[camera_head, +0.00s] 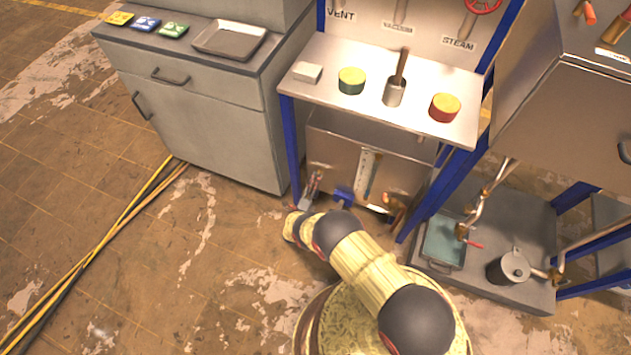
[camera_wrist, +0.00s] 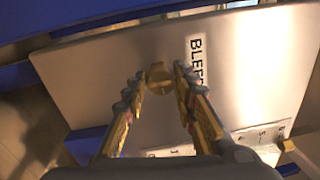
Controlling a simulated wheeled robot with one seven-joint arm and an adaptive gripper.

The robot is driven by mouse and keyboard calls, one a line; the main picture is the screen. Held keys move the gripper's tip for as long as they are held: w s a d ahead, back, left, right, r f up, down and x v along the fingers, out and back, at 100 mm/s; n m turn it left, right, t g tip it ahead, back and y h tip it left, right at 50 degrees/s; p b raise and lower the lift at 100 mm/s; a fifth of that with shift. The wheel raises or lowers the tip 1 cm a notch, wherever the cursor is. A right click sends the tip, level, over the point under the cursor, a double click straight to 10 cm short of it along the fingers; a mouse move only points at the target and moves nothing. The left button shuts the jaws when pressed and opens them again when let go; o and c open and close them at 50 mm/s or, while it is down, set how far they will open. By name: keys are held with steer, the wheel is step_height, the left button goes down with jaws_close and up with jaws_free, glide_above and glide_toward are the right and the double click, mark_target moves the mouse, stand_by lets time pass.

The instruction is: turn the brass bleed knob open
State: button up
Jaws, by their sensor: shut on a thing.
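The brass bleed knob (camera_wrist: 158,79) sits on a pale metal panel (camera_wrist: 110,65) in the wrist view, beside a white label reading "BLEE", its end covered by a finger. My gripper (camera_wrist: 160,76) has one fingertip on each side of the knob and is shut on it. How far the knob is turned cannot be told. In the head view my arm reaches to the metal tank (camera_head: 335,158) under the bench; the knob cannot be made out there.
The bench (camera_head: 325,92) above the tank bears a green tin (camera_head: 351,80), a red tin (camera_head: 445,107) and a cup with a handle (camera_head: 394,92). Blue legs (camera_head: 290,150) flank the tank. A grey cabinet (camera_head: 200,110) stands left. Cables (camera_head: 110,235) lie on open floor.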

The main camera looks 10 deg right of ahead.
steer(key=shift+s+f+m, duration=0.1)
steer(key=shift+m, duration=0.6)
steer(key=o, duration=1.2)
steer(key=shift+c, duration=0.2)
steer(key=v, duration=1.2)
